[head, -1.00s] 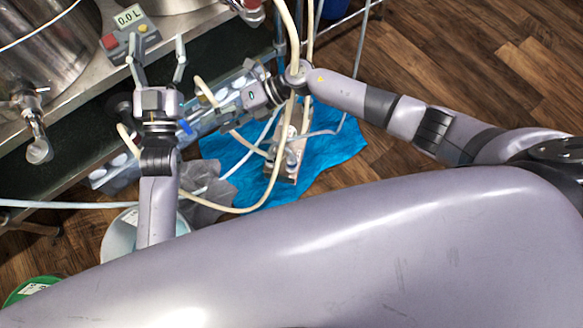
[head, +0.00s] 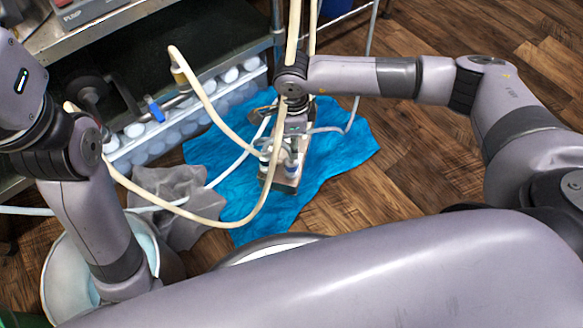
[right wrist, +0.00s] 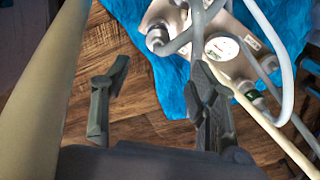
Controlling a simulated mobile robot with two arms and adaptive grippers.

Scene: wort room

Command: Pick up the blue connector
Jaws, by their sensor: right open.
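A small blue piece (head: 154,109), which looks like the blue connector, sits at the end of a grey pipe by the low shelf, left of centre in the head view. I cannot make it out in the right wrist view. My right gripper (right wrist: 160,72) is open, with bare floor and the blue cloth's edge showing between its fingers. In the head view its wrist hangs above the blue cloth, well right of the blue piece; hoses and the wrist obscure its fingers. My left arm is at the left edge; its gripper is out of view.
A metal unit with hoses (head: 287,172) stands on a crumpled blue cloth (head: 335,160). It also shows in the right wrist view (right wrist: 235,62). Cream hoses (head: 205,97) loop across the space. A grey cloth (head: 172,198) and white bucket (head: 62,265) are nearby. Wooden floor is clear at right.

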